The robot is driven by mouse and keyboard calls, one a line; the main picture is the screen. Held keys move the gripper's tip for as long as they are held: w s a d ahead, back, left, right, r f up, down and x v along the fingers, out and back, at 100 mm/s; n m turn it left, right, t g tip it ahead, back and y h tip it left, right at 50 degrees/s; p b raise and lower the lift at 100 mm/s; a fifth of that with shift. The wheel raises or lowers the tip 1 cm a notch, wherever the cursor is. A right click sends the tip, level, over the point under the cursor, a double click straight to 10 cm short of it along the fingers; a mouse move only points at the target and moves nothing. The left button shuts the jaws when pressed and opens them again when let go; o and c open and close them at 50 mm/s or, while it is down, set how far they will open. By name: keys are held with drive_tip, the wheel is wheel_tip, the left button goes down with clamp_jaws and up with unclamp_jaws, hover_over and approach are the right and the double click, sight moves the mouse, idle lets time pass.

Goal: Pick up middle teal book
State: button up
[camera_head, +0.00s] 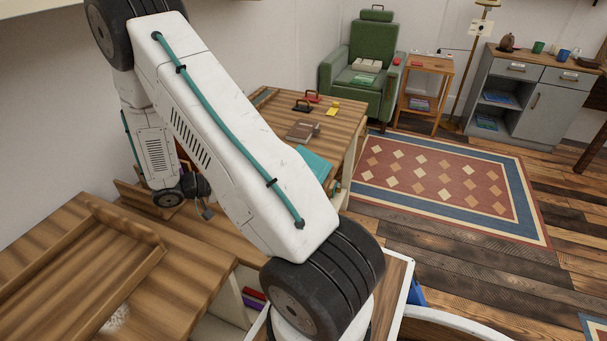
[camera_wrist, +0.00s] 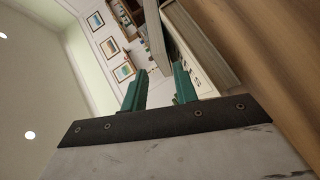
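A teal book (camera_head: 316,162) lies flat on the wooden desk (camera_head: 345,122) in the head view. My arm passes in front of it and hides part of it. I see only this one teal book clearly, so I cannot tell whether it is the middle one. My gripper (camera_wrist: 158,86) shows in the wrist view with its two green fingers apart and nothing between them. The teal book is not seen in the wrist view. In the head view the gripper's fingers are not clear behind my arm.
A brown box-like object (camera_head: 300,131), a yellow item (camera_head: 333,108) and a red-handled item (camera_head: 312,97) share the desk. A wooden surface with a raised-edge tray (camera_head: 150,262) is at lower left. A green armchair (camera_head: 375,50) stands behind. The rug (camera_head: 440,180) is clear.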

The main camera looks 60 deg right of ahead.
drive_tip(key=x, duration=0.7)
drive_tip(key=shift+s, duration=0.2)
clamp_jaws()
